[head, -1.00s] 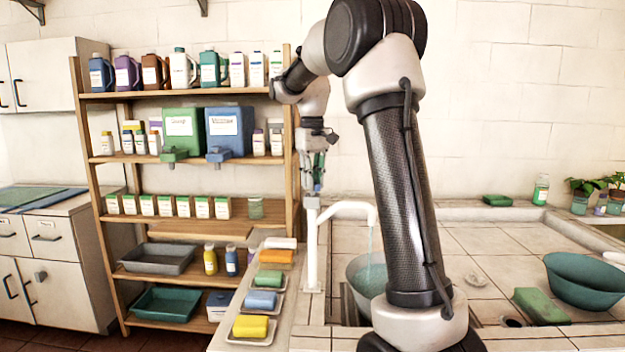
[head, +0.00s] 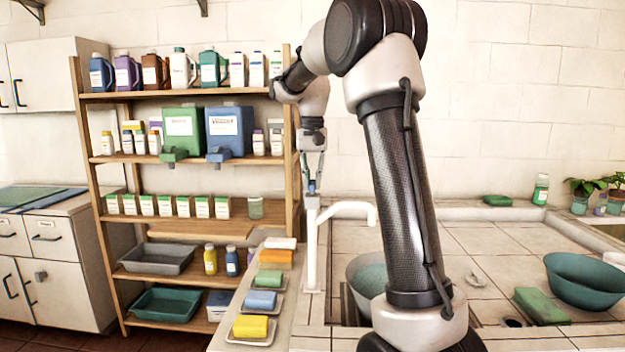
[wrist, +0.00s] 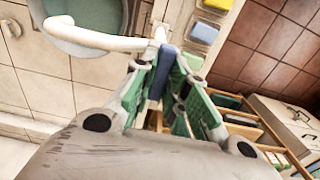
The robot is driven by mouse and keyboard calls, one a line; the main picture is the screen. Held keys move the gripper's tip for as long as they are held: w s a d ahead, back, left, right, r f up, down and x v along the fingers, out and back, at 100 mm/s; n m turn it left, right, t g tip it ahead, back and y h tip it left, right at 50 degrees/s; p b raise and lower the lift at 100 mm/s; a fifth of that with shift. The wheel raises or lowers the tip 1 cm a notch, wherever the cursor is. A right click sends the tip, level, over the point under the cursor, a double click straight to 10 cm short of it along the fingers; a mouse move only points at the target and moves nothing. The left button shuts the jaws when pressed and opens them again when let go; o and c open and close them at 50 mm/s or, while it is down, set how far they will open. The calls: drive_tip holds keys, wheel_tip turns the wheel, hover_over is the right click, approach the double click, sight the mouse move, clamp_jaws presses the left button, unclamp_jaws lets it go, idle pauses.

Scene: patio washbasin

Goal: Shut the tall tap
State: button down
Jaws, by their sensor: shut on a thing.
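The tall tap (head: 312,245) is a white post with a spout curving to the right, standing at the left end of the tiled counter. Its spout also shows in the wrist view (wrist: 100,39). A blue handle (wrist: 162,72) sits on top of the post. My gripper (head: 314,180) is above the post, with its green-padded fingers closed on both sides of the blue handle. No water shows falling from the spout. A bowl (head: 356,268) with water in it stands under the spout, partly hidden by my arm.
Several soap dishes, one with a yellow bar (head: 250,326), line the counter edge left of the tap. A wooden shelf (head: 180,93) with bottles stands behind. A teal basin (head: 587,283) and a green block (head: 540,306) are at right. Tiles between are mostly clear.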

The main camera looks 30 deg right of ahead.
sight(313, 181)
drive_tip(key=shift+r, duration=0.1)
idle(0.3)
drive_tip(key=c, duration=1.4)
unclamp_jaws()
wheel_tip(313, 181, up, 12)
drive_tip(key=shift+f, duration=0.1)
